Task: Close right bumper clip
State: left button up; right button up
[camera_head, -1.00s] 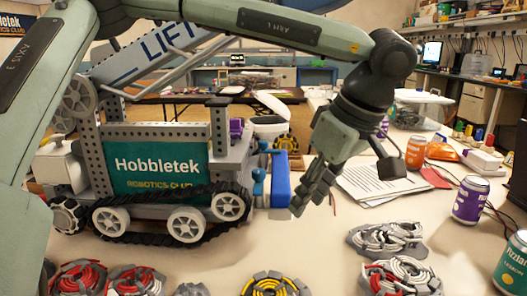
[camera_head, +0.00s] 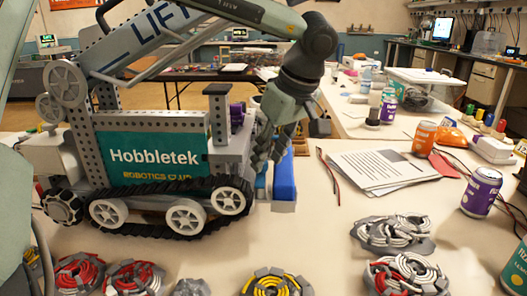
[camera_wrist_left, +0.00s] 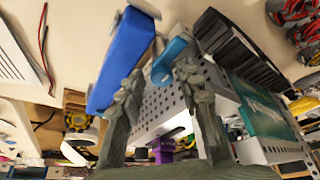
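The model robot with the Hobbletek panel (camera_head: 153,158) stands on the table at left. Its blue bumper (camera_head: 284,180) is at its right end, and it also shows in the left wrist view (camera_wrist_left: 124,62). A light blue clip (camera_wrist_left: 172,60) sits beside the bumper in the left wrist view. My left gripper (camera_head: 262,160) is at the model's right end, over the inner side of the bumper. In the wrist view its fingers (camera_wrist_left: 163,92) are apart, with the clip past the gap between their tips. Whether they touch clip or bumper is unclear. My right gripper is not in view.
Coiled cable bundles lie along the table front, including a yellow one (camera_head: 272,286) and a white one (camera_head: 392,234). Papers (camera_head: 370,168), an orange can (camera_head: 423,139) and a purple can (camera_head: 481,192) are to the right. Bare table lies right of the bumper.

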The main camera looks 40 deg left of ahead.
pick_arm(q)
jog(key=shift+w+a, duration=0.15)
jog(key=shift+a, duration=0.5)
jog(key=shift+w+a+f, duration=0.1)
jog(key=shift+a+f, duration=0.1)
jog(key=shift+f, duration=0.4)
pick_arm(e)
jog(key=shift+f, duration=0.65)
pick_arm(q)
jog(key=shift+c, duration=0.6)
grip_shut()
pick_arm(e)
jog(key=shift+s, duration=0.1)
